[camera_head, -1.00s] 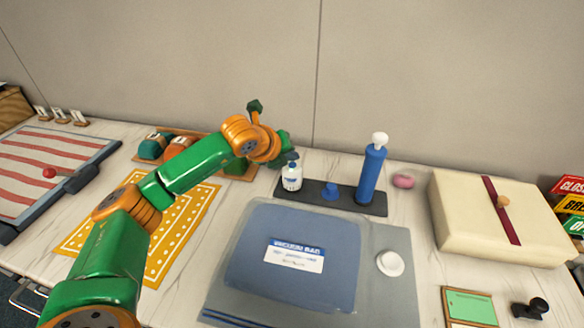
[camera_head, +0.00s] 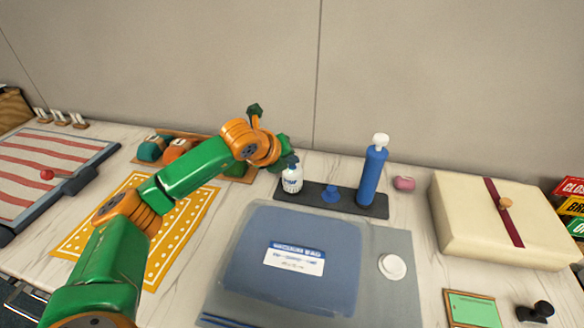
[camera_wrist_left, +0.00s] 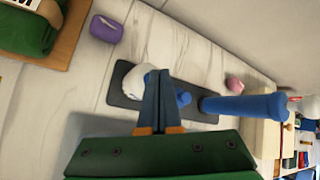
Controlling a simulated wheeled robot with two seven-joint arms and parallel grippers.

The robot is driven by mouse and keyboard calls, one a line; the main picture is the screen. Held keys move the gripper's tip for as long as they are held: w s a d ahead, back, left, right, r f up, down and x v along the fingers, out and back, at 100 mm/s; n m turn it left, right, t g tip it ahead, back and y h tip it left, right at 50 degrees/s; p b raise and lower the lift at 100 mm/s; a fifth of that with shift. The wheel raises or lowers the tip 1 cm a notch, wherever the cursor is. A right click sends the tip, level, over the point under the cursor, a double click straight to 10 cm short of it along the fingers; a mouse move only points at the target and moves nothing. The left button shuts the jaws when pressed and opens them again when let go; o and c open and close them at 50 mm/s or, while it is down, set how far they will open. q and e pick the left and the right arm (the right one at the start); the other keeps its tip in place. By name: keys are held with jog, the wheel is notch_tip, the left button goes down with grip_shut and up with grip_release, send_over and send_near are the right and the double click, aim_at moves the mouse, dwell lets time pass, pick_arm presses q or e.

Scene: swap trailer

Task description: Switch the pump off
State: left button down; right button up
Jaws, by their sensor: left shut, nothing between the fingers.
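A small white rounded unit with a dark label (camera_head: 292,182) stands at the left end of a dark base plate (camera_head: 311,197). A blue upright cylinder with a white top (camera_head: 372,172) stands at the right end, and a small blue knob (camera_head: 331,194) sits between them. I cannot tell which of these parts is the pump's switch. My left gripper (camera_head: 291,160) is shut and empty, at the top of the white unit. In the left wrist view its fingertips (camera_wrist_left: 158,76) overlap the white unit (camera_wrist_left: 137,82); I cannot tell whether they touch. My right gripper is not in view.
A blue vacuum bag (camera_head: 290,255) lies on a grey mat in front of the base plate. A pink item (camera_head: 404,183) and a cream box (camera_head: 470,220) are to the right. A yellow dotted cloth (camera_head: 185,235) lies under my left arm. The wall is close behind.

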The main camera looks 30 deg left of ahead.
aim_at(291, 171)
pick_arm(q)
jog(key=shift+f, duration=0.15)
jog(key=shift+r+p, duration=0.35)
jog(key=shift+r, duration=0.55)
notch_tip(291, 171, up, 6)
jog(key=p, duration=0.3)
jog(key=shift+p, duration=0.35)
